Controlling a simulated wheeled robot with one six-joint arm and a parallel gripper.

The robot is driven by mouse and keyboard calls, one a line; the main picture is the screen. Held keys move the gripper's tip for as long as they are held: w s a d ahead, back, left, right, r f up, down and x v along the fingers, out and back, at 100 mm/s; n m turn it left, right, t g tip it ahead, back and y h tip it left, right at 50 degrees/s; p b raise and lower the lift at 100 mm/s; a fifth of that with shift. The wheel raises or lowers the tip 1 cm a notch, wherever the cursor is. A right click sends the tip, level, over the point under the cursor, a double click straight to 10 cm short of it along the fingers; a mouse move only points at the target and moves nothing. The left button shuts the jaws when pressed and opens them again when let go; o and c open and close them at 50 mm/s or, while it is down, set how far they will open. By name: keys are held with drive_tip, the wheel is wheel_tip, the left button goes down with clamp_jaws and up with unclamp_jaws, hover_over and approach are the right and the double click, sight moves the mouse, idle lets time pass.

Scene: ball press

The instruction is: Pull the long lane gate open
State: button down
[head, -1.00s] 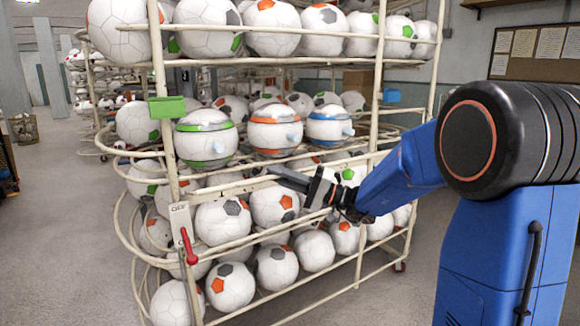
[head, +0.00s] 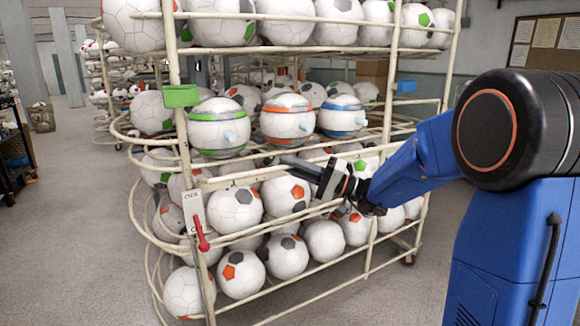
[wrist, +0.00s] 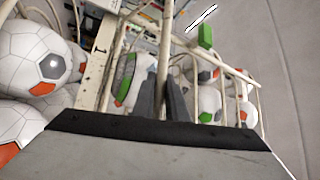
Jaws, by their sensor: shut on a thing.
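My gripper (head: 302,168) reaches in from the right at the front of a pale metal ball rack, just below the middle row of banded balls. In the wrist view its two dark fingers (wrist: 163,103) stand close together on either side of a thin pale bar (wrist: 162,62), and they are shut on it. I cannot tell whether this bar is the long lane gate; nothing marks it as such. Most of the bar's length is hidden from the head view.
A red-handled lever (head: 200,236) hangs on a plate at the rack's front left post. A green box (head: 181,95) is fixed higher on that post. Balls with green, orange (head: 288,118) and blue bands sit above my gripper. Open floor (head: 75,200) lies to the left.

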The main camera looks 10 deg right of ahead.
drive_tip(key=c, duration=1.8)
unclamp_jaws()
drive_tip(key=shift+s+r, duration=0.1)
drive_tip(key=shift+o, duration=0.2)
drive_tip(key=d+f, duration=1.3)
drive_tip(key=d, duration=0.2)
drive_tip(key=shift+s, duration=0.4)
drive_tip(key=shift+d+f, duration=0.1)
idle(0.3)
drive_tip(key=v, duration=1.7)
drive_tip(key=shift+d, duration=0.15)
drive_tip(key=shift+s, duration=0.1)
